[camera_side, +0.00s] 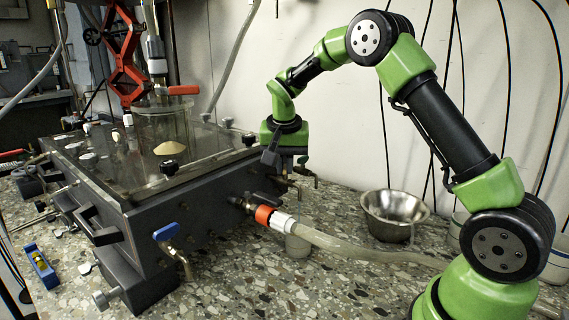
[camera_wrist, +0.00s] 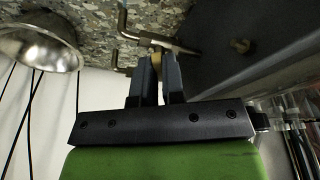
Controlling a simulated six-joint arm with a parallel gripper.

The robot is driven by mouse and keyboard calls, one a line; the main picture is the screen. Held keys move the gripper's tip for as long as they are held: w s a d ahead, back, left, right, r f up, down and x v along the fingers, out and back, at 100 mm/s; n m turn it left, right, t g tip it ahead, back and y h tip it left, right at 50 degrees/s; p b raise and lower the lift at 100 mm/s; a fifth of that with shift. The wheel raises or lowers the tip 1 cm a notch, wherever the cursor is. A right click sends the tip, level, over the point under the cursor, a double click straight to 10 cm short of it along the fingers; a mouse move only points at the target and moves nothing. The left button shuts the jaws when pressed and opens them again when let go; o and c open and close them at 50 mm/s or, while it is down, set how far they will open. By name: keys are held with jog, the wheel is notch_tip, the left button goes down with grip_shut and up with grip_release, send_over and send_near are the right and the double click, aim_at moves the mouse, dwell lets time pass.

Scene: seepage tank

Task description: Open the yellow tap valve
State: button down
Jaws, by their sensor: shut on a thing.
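My gripper (camera_wrist: 157,65) is at the side wall of the dark tank, its two fingers close together. It is shut on a small yellowish piece (camera_wrist: 157,57), the yellow tap valve's handle, of which only a little shows between the fingertips. The tap's metal pipes (camera_wrist: 175,46) run beside the fingertips in the wrist view. In the side view my gripper (camera_side: 271,158) points down at the tank's right side. Small brass taps (camera_side: 284,183) stick out there, and the yellow handle is hidden behind my fingers.
The dark tank (camera_side: 190,215) has a blue-handled tap (camera_side: 167,232) and a red-collared hose fitting (camera_side: 264,215) on its near side. A steel bowl (camera_side: 395,213) stands on the speckled worktop, right of my gripper. A hose (camera_side: 365,252) crosses the worktop below it.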

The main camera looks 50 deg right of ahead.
jog(key=shift+n+t+y, duration=0.3)
jog(key=shift+n, duration=1.5)
jog(key=shift+d, duration=0.1)
jog(key=shift+s+n, duration=0.1)
jog(key=shift+n, duration=0.5)
jog(key=shift+n+y, duration=0.4)
jog(key=shift+n, duration=0.7)
jog(key=shift+d+n+t+y, duration=0.15)
jog(key=shift+n+t+y, duration=0.2)
jog(key=shift+n, duration=1.35)
jog(key=c, duration=1.2)
grip_release()
jog(key=shift+c, duration=0.2)
